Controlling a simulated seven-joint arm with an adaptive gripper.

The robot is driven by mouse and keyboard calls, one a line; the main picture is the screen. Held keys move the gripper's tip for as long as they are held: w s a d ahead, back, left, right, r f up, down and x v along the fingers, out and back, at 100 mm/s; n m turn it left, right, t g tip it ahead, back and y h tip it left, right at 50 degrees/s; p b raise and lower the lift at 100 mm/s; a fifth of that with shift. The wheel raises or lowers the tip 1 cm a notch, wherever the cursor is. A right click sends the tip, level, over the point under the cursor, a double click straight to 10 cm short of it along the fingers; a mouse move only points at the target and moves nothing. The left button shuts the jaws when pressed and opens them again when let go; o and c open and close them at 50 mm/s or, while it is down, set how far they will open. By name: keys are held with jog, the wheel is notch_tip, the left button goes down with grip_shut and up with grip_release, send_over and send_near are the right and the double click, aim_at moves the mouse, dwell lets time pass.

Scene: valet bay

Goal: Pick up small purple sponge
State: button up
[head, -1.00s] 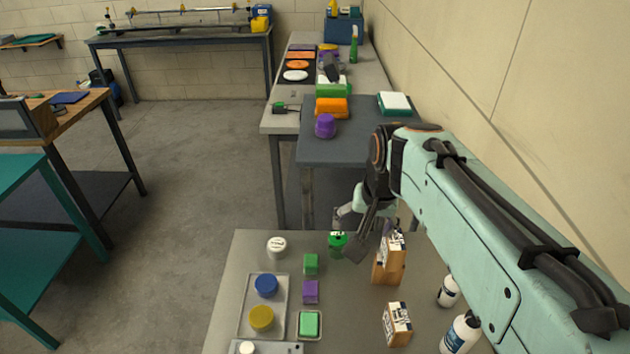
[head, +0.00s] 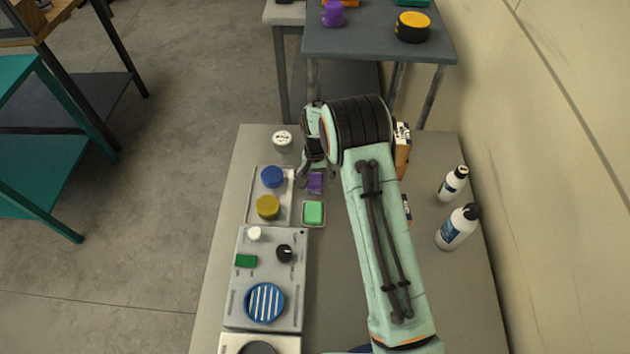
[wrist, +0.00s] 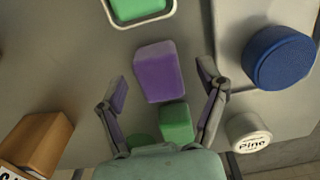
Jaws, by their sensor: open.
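The small purple sponge (head: 316,183) is a block lying on the grey table, just right of the tray with the blue and yellow round pieces. In the wrist view the purple sponge (wrist: 158,71) sits between and slightly beyond my open fingers. My gripper (wrist: 166,88) is open and empty, one finger to each side of the sponge's near end. In the head view my gripper (head: 306,183) is partly hidden by my arm, close beside the sponge. A green block (wrist: 176,122) lies nearer my palm, between the fingers.
A green sponge in a small dish (head: 313,213) lies in front of the purple one. A blue round piece (wrist: 281,57) and a white lidded jar (wrist: 248,132) stand to one side. A wooden block (wrist: 37,142) stands opposite. Two white bottles (head: 453,184) stand at the right.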

jog(key=shift+f, duration=0.45)
jog(key=c, duration=0.9)
jog(key=shift+c, duration=0.2)
jog(key=shift+r, duration=0.1)
